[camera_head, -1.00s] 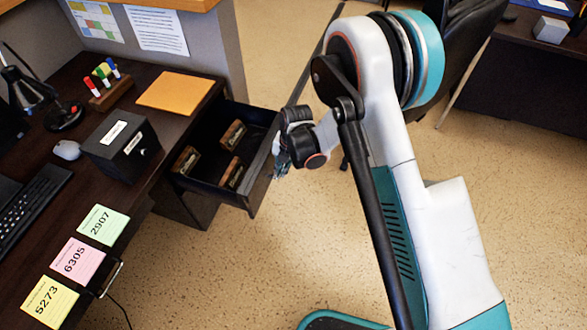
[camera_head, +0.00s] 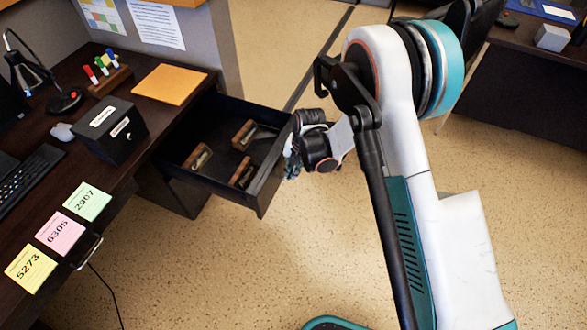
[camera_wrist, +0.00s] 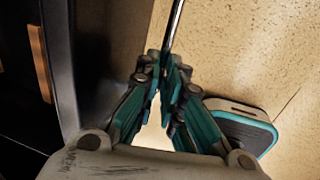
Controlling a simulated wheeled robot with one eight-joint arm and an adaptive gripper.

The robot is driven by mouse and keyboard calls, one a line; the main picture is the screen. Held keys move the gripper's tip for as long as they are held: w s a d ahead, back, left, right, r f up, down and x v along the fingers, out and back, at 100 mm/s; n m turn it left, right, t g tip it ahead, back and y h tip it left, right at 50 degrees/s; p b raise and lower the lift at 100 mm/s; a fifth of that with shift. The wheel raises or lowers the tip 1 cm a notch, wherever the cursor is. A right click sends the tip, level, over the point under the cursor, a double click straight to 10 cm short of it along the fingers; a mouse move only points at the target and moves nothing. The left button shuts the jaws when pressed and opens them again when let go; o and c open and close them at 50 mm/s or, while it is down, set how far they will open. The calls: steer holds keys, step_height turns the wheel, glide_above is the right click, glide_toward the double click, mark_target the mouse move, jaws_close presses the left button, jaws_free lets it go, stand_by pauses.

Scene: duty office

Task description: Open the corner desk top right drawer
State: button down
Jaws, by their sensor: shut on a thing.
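The corner desk's top right drawer (camera_head: 228,188) stands well out from the desk (camera_head: 150,108) in the head view. It is dark, and several small wooden items lie inside, one of them a wooden block (camera_head: 244,134). My gripper (camera_head: 292,160) is at the outer face of the drawer front. In the wrist view my gripper's teal fingers (camera_wrist: 168,75) are closed together on a thin metal bar, the drawer handle (camera_wrist: 174,25). The drawer front (camera_wrist: 62,70) runs along the left of that view. In the head view the handle is hidden behind my gripper.
A black box (camera_head: 110,130), an orange folder (camera_head: 170,85) and sticky notes (camera_head: 60,233) lie on the desk. Another drawer handle (camera_head: 90,252) shows at the lower left. A black chair (camera_head: 480,30) stands behind my arm. Open floor (camera_head: 240,270) lies in front of the drawer.

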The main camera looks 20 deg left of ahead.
steer(key=shift+s+f, duration=0.1)
steer(key=shift+s, duration=0.05)
steer(key=c, duration=1.7)
jaws_free()
step_height(320, 180, up, 12)
steer(key=d, duration=0.2)
